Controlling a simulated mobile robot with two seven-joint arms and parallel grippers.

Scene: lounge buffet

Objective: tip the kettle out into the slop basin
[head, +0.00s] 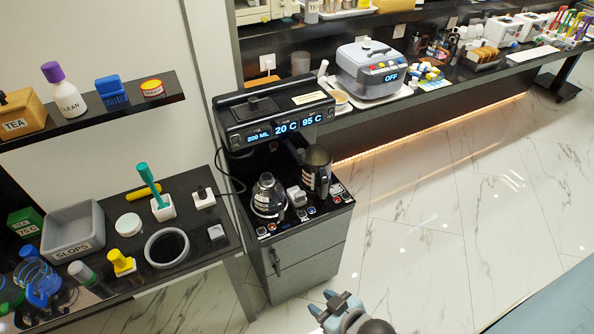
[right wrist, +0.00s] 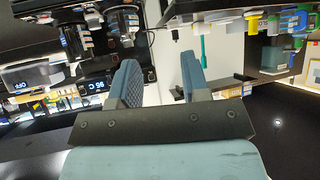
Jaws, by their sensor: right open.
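The slop basin (head: 62,247) is a grey open box marked SLOPS on the dark counter at the left of the head view. A dark jug-shaped kettle (head: 317,172) stands upright on the drinks station, below the display unit. A round clear glass pot (head: 268,198) stands to its left; I cannot tell for certain which of the two is the kettle. My right gripper (head: 336,304) is low in the head view, in front of the station and apart from both vessels. In the right wrist view its fingers (right wrist: 160,80) are spread and empty. My left gripper is not in view.
The display unit (head: 275,113) overhangs the vessels. The left counter also holds a round dark-filled bowl (head: 167,247), a yellow item (head: 121,262), a white holder with a green-handled tool (head: 162,207) and a blue-handled item (head: 38,281). The marble floor at right is clear.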

